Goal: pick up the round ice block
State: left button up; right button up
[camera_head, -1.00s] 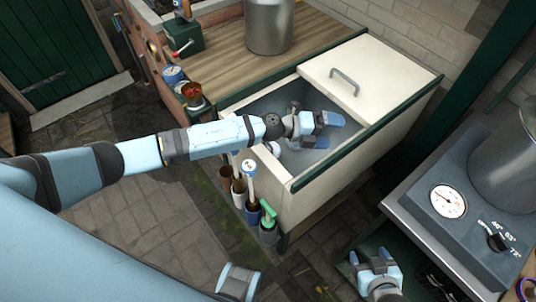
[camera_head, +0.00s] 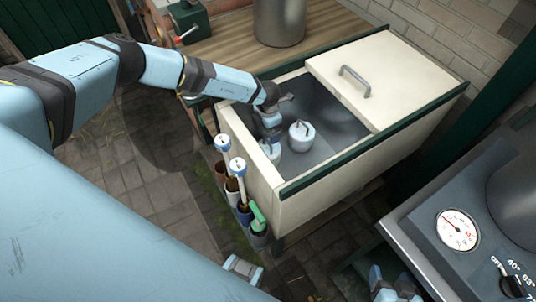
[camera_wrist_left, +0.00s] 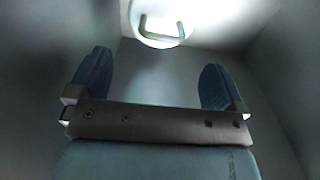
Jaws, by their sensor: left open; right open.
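A round white ice block (camera_head: 301,135) with a small handle on top stands on the floor of the open grey chest (camera_head: 340,115). In the left wrist view, a bright round block with a bar handle (camera_wrist_left: 160,30) lies at the top edge, beyond the fingers. My left gripper (camera_head: 270,143) is inside the chest near its left wall, to the left of the block and apart from it. Its fingers are spread with nothing between them. A pale shape sits at its tip; I cannot tell whether it is fingers or another block. My right gripper (camera_head: 396,288) is open, low at the bottom edge.
A cream lid with a handle (camera_head: 385,75) covers the chest's right part. Green-edged rims and walls surround the opening. Tools in tubes (camera_head: 240,195) hang on the front-left side. A metal can (camera_head: 280,20) stands on the wooden top. A gauge unit (camera_head: 458,230) is at right.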

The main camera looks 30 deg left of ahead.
aim_at(268, 141)
pick_arm(q)
notch_tip(268, 141, down, 8)
jog(key=shift+s+r+b, duration=0.15)
jog(key=shift+r+b, duration=0.05)
jog(key=shift+b, duration=0.25)
jog(key=shift+d+r, duration=0.1)
grip_shut()
